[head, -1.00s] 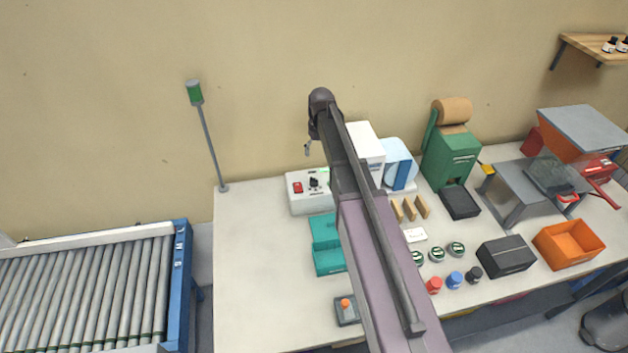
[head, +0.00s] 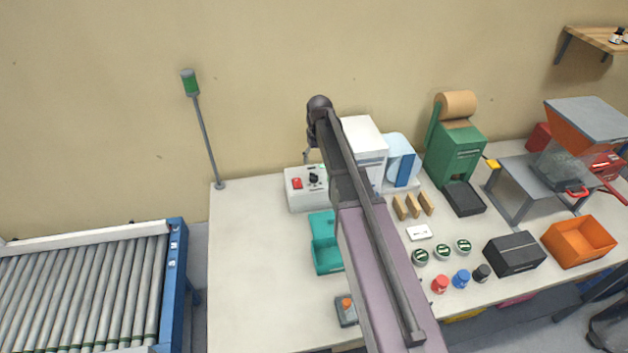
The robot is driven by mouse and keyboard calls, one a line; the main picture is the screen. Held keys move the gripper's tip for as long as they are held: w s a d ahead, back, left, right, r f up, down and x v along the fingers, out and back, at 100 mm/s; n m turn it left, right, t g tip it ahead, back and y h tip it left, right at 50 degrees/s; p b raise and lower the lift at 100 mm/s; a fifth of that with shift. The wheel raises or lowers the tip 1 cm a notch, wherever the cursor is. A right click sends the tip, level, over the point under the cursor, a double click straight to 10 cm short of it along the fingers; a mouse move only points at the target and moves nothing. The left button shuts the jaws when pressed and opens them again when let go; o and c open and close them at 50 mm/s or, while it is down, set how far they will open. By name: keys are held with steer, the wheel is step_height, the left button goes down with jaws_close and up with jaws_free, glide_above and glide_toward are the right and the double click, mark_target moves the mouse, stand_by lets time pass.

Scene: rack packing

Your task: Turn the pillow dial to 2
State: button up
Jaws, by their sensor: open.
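A white control box (head: 305,202) stands at the back of the table, left of my arm. On it are a red switch (head: 297,183) and a black dial (head: 314,178). The dial's pointer and marks are too small to read. A white machine (head: 365,137) with a pale blue film roll (head: 400,155) stands just right of the box, partly hidden by my arm. My gripper (head: 307,157) shows small at the arm's far end, open and empty, appearing just above the dial. Whether it touches the box cannot be told.
A teal box (head: 325,250) and a small grey unit with an orange button (head: 346,308) lie left of my arm. A green paper dispenser (head: 455,150), a black box (head: 515,255) and an orange bin (head: 580,243) are to the right. The table's left part is clear.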

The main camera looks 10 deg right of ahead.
mark_target(314, 174)
steer(key=shift+a+f+b, duration=0.15)
steer(key=shift+f+b, duration=1.7)
steer(key=shift+f, duration=0.15)
steer(key=shift+a+f+b, duration=0.1)
steer(key=shift+f+b, duration=1.7)
steer(key=shift+f, duration=0.15)
steer(key=shift+s, duration=0.1)
jaws_close()
